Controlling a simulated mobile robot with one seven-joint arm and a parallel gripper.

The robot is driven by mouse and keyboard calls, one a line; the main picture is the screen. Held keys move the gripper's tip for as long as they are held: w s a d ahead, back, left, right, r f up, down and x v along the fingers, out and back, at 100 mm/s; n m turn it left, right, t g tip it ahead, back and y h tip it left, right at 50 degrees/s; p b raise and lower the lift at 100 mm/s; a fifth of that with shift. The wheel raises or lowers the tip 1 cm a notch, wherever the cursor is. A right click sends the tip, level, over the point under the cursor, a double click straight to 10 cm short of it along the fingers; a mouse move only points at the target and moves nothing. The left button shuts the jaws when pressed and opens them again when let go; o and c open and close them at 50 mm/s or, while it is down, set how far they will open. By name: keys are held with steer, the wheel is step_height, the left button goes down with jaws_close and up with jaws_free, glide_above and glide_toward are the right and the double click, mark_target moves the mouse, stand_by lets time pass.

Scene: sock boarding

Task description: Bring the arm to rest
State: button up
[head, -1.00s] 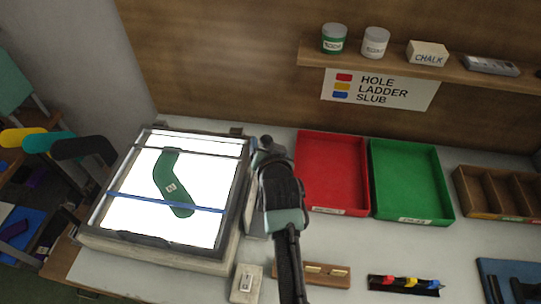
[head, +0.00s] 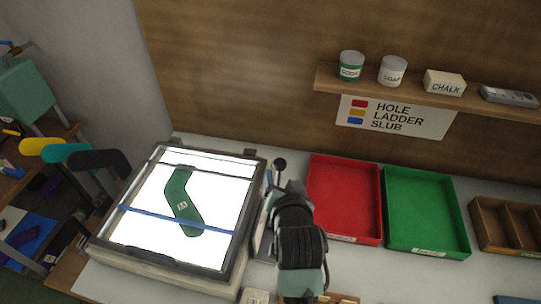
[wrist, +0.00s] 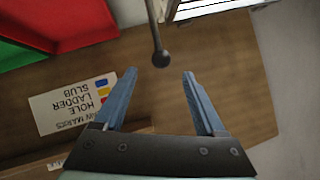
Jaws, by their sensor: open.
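My gripper (wrist: 160,98) is open and empty in the wrist view, its two blue fingers spread apart. A dark ball-ended lever (wrist: 161,57) shows beyond the fingertips, apart from them. The lever's ball (head: 280,163) shows just above my arm there. A green sock (head: 183,203) lies on the lit light box (head: 143,250) under a blue band.
A red tray (head: 375,200) and a green tray (head: 462,210) stand right of my arm, with a wooden divided box (head: 476,225) beyond. A shelf (head: 330,75) with jars runs along the wall. Coloured sock forms (head: 100,162) stand at left.

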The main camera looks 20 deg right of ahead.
steer(key=shift+r, duration=0.1)
steer(key=w+a+r+n+t, duration=0.1)
steer(key=a+r+t, duration=0.15)
steer(key=r, duration=0.65)
steer(key=w+a+r+n+t, duration=0.1)
steer(key=a+r+n+t, duration=0.15)
steer(key=r, duration=0.75)
steer(key=w+a+r+n+t, duration=0.15)
steer(key=a+r, duration=0.25)
steer(key=r, duration=0.5)
steer(key=s+a+r+n+t+y, duration=0.1)
steer(key=s+a+r+t, duration=0.2)
steer(key=s+r, duration=0.2)
steer(key=s+a+r+n+t+y, duration=0.1)
steer(key=s+a+r+t, duration=0.2)
steer(key=r, duration=0.8)
steer(key=s+a+r+n+t+y, duration=0.1)
steer(key=s+a+r+t, duration=0.2)
steer(key=s+r, duration=0.4)
steer(key=shift+s+a+r+n+y, duration=0.3)
steer(key=shift+s+r+y, duration=0.1)
steer(key=shift+r, duration=0.45)
